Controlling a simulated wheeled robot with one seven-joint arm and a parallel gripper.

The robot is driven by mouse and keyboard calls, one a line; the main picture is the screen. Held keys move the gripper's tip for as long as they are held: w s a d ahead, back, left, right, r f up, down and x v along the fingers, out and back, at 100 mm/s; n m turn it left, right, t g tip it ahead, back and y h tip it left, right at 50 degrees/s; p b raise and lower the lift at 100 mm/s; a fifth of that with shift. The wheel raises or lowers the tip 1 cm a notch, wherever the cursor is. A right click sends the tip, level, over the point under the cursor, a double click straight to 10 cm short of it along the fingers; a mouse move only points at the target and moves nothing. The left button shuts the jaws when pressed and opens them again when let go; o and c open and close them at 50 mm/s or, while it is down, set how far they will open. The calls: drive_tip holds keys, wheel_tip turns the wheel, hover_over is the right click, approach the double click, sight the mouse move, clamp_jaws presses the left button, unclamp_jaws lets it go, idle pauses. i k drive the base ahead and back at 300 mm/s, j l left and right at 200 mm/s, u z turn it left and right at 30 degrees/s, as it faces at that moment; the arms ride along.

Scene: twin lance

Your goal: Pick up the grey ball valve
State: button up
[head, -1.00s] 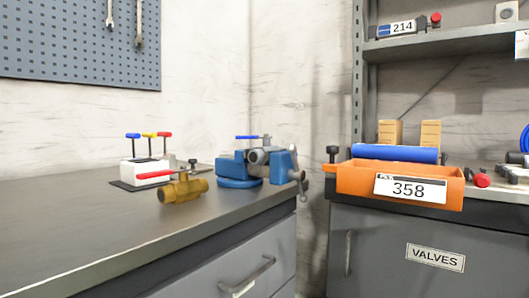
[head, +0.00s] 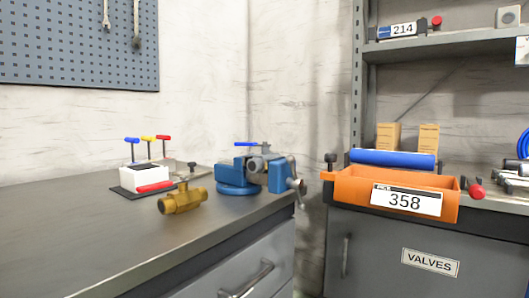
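A grey ball valve (head: 259,163) with a flat blue lever sits at the jaws of the blue bench vise (head: 237,189), near the right end of the left workbench. Its lever is above the vise, pointing left. The vise hides part of its body, and I cannot tell how firmly it is held. My gripper is not in view.
A white block (head: 142,178) with blue, yellow and red T-handles stands on the bench (head: 90,235). An orange bin (head: 350,190) labelled 358 is to the right, with a blue cylinder (head: 393,159) behind it. The bench's front left is clear.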

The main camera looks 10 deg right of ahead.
sight(256, 164)
drive_tip(key=i+l+u, duration=0.2)
drive_tip(key=l, duration=0.2)
drive_tip(key=i+l+u, duration=0.15)
drive_tip(key=l, duration=0.25)
drive_tip(key=l+u, duration=0.2)
drive_tip(key=l, duration=0.2)
drive_tip(key=i+l+u, duration=0.15)
drive_tip(key=l, duration=0.3)
drive_tip(key=k, duration=0.05)
